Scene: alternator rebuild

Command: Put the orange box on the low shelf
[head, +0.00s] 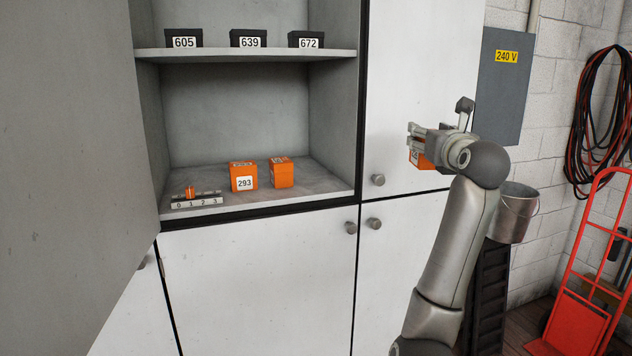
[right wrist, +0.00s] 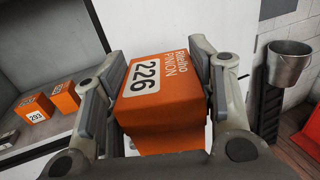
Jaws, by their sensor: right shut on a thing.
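My right gripper (head: 437,140) is shut on an orange box (head: 417,160) in front of the closed cabinet door, to the right of the open compartment. The low shelf (head: 320,185) is the floor of the open compartment. It holds an orange box marked 293 (head: 244,177) and another orange box (head: 281,172) just to its right. Both also show at the left of the right wrist view. My left gripper is not in view.
A small rack numbered 0 to 3 (head: 197,201) stands at the shelf's left front. Black boxes 605 (head: 184,39), 639 (head: 248,39) and 672 (head: 306,40) stand on the upper shelf (head: 240,54). An open door (head: 65,130) borders the left. The low shelf's right part is clear.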

